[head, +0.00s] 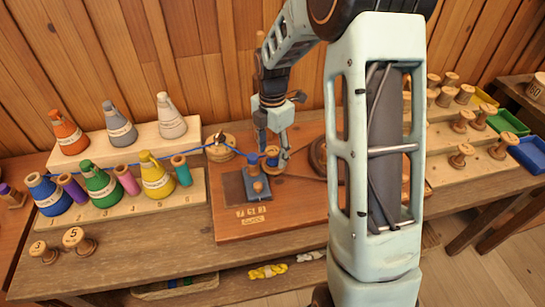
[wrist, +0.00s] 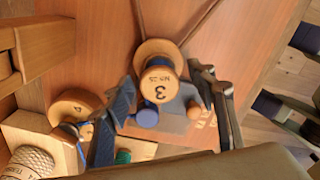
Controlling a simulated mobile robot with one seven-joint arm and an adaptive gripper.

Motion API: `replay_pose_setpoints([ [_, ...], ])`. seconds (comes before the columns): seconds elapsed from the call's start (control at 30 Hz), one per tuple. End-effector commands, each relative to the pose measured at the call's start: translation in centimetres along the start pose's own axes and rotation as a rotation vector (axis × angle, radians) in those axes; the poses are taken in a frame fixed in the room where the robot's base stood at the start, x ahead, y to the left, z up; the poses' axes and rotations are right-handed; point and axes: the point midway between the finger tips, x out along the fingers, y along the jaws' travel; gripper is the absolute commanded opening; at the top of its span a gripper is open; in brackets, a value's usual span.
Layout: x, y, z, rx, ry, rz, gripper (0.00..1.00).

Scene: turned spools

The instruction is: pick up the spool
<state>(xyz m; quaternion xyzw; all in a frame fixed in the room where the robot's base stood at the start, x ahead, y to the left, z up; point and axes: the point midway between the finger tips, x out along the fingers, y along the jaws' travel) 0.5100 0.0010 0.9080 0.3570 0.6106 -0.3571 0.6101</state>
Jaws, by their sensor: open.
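A wooden spool (wrist: 158,75) with a dark 3 on its pale end shows in the wrist view, ahead of and between my fingers. In the head view, the spool (head: 271,161) is on the reddish-brown board, partly hidden by my fingers. My gripper (head: 273,150) is open and points down over it. In the wrist view, the two dark fingers of my gripper (wrist: 168,92) stand apart on either side of the spool, with gaps visible. I cannot tell whether the fingertips reach down to its side.
A grey-blue stand with a wooden knob (head: 258,186) is close by. Coloured thread cones (head: 103,185) fill a rack at left. Several spools (head: 461,155) and bins stand at right.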

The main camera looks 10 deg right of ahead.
Motion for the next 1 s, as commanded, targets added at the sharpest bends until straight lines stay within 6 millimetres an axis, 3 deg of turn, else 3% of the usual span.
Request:
replay_pose_setpoints([
  [0.1,1.21,-0.03,0.00,0.000,0.000,-0.001,0.52],
  [0.37,1.45,0.00,0.02,0.000,-0.001,0.000,0.52],
  [0.73,1.41,0.01,0.04,0.000,-0.001,0.000,0.12],
  [1.0,1.40,0.01,0.04,0.000,-0.001,0.000,0.10],
])
